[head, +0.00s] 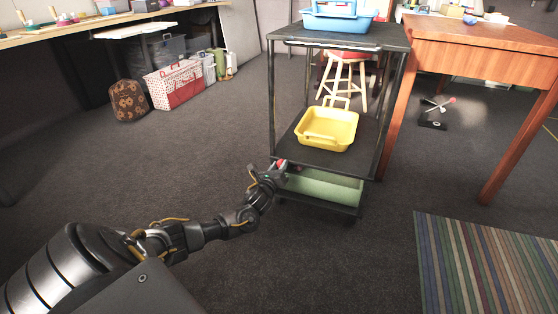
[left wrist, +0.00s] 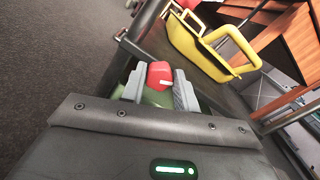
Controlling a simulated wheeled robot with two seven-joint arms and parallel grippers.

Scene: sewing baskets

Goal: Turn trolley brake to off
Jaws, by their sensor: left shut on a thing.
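The dark trolley (head: 338,158) stands at the centre of the head view, with a blue basket (head: 338,20) on top, a yellow basket (head: 326,129) on the middle shelf and a green basket (head: 322,187) on the bottom one. My left gripper (head: 278,168) is at the trolley's front left post, just below the middle shelf. In the left wrist view its fingers are shut on a red knob (left wrist: 160,75), which I take for the brake. The brake's setting cannot be read. The yellow basket also shows in the left wrist view (left wrist: 196,50). My right gripper is not in view.
A wooden table (head: 480,50) stands right of the trolley, with a striped rug (head: 490,262) in front. A stool (head: 346,75) is behind the trolley. Boxes (head: 176,84) and a brown bag (head: 128,102) sit at the left back. Open carpet lies left of the trolley.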

